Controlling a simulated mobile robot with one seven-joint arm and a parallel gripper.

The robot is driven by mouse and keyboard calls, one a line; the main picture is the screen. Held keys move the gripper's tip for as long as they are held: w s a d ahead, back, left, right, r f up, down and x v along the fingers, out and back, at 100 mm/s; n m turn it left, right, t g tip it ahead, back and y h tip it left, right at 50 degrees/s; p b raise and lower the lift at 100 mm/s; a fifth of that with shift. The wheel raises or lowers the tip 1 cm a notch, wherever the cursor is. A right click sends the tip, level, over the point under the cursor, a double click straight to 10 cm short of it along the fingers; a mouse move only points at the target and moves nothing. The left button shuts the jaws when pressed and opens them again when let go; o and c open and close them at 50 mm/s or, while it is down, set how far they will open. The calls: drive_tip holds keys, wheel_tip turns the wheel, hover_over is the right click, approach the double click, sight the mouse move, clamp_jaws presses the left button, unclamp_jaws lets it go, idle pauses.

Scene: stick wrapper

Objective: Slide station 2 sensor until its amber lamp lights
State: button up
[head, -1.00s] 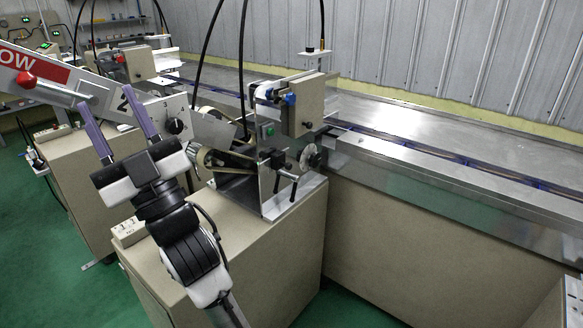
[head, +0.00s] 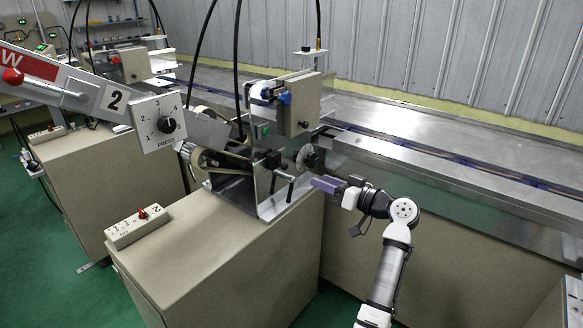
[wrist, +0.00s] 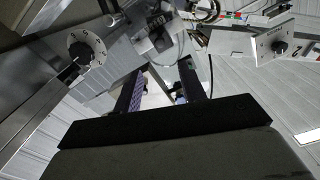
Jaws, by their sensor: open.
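I make out no lit amber lamp. My gripper (head: 326,184) has purple fingers, points left and is just right of the machine's clamp handle (head: 283,176) and grey disc (head: 308,157). It is open, with an empty gap between the fingers (wrist: 160,92) in the wrist view.
A PRESS dial (head: 166,125) is on the slanted arm to the left. A switch box marked 2 (head: 138,227) lies on the beige cabinet (head: 215,245). The steel conveyor (head: 450,170) runs along the right. A numbered dial (wrist: 80,50) shows in the wrist view.

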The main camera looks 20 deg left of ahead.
sight(286, 167)
drive_tip(key=p+x, duration=0.3)
drive_tip(key=x, duration=0.7)
drive_tip(key=shift+r, duration=0.1)
drive_tip(key=shift+x, duration=0.8)
drive_tip(key=shift+c, duration=0.3)
clamp_jaws()
